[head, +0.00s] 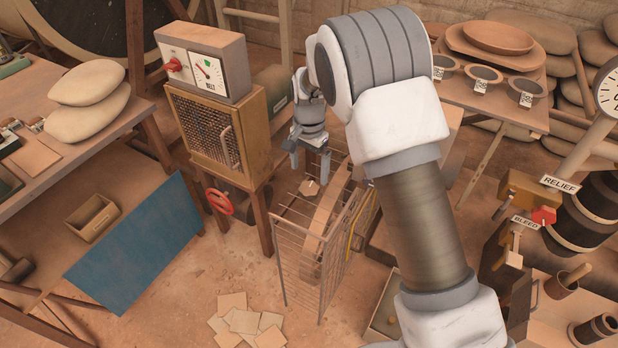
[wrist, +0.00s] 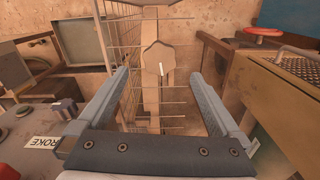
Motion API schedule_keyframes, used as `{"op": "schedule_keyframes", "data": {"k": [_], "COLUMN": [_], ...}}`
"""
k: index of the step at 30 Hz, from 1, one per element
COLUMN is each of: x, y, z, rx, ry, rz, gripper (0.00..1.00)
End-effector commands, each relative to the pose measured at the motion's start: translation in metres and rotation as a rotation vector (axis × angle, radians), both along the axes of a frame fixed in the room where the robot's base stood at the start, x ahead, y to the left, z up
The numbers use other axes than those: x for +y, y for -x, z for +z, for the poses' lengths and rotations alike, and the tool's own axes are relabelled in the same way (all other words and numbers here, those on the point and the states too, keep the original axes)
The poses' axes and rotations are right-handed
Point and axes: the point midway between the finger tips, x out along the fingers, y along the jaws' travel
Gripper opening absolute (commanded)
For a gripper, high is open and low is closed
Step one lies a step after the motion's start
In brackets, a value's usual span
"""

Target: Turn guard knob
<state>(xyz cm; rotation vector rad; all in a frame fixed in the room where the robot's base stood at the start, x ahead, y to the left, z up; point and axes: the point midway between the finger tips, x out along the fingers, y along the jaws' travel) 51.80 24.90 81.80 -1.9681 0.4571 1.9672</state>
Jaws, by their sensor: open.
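The guard knob, a tan lobed knob (head: 309,187), sits at the wire-mesh guard (head: 300,262) in the middle of the head view. In the wrist view, the knob (wrist: 158,60) lies ahead between my fingers, with a short white mark on its face. My gripper (head: 309,165) points down above the knob, its fingers spread and empty. In the wrist view, my gripper (wrist: 158,77) has one finger on each side of the knob's line, apart from it. The guard's mesh (wrist: 125,45) runs close to the left finger.
A tan cabinet (head: 215,130) with a mesh front and a gauge box (head: 203,62) stands left of the gripper. A red handwheel (head: 219,202) is below it. Loose tiles (head: 245,322) lie on the floor. RELIEF and BLEED valves (head: 530,200) are at the right.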

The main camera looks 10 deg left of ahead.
Motion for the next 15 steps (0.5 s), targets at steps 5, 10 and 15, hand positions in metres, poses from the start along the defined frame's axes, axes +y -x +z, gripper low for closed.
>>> {"op": "schedule_keyframes", "data": {"k": [5, 10, 15], "x": [0.001, 0.000, 0.000], "y": [-0.001, -0.001, 0.000], "z": [0.049, 0.084, 0.105], "rx": [-0.005, -0.004, -0.002], "ry": [-0.003, -0.001, -0.001], "rz": [-0.001, 0.000, 0.000], "gripper": [1.00, 1.00, 1.00]}}
